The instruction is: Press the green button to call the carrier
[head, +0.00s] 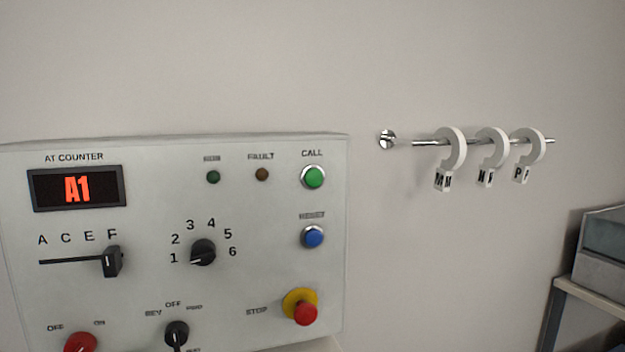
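The green button (313,177) sits at the upper right of a light grey control panel (140,290), under the label CALL. It has a silver ring around it and nothing covers it. My gripper is not in view. No carrier can be made out in this view.
The panel also has a blue RESET button (313,236), a red STOP knob (305,313), a letter slider (112,261) at F and a number dial (203,252). Right of it, a wall rail (425,143) holds white hook tags (455,150). A shelf (590,296) stands far right.

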